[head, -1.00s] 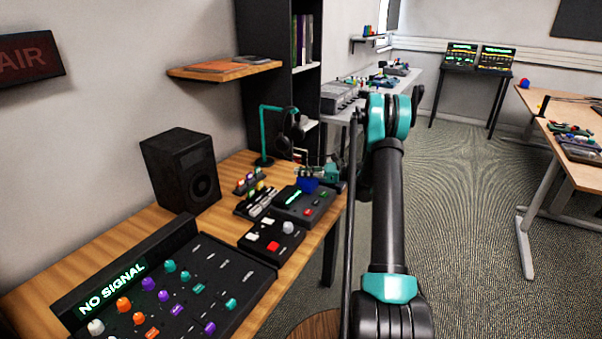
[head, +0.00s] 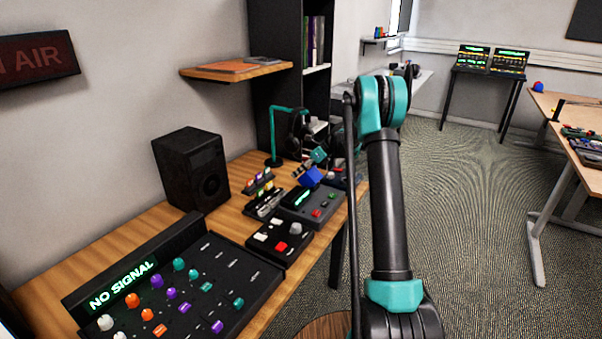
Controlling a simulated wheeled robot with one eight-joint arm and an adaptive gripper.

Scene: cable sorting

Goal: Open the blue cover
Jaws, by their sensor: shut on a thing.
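The blue cover (head: 309,177) is on the dark box (head: 322,208) with the green lit display, near the back right of the wooden desk. It looks tilted up. My gripper (head: 306,168) is at the cover's upper edge, shut on it. The gripper is small here, and the exact contact of the fingers is hard to make out. My arm reaches in from the right and hides part of the area behind.
A small box with white and red buttons (head: 278,241) and a large knob console (head: 180,290) stand nearer. Headphones hang on a teal stand (head: 273,135) behind. A black speaker (head: 191,168) stands left.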

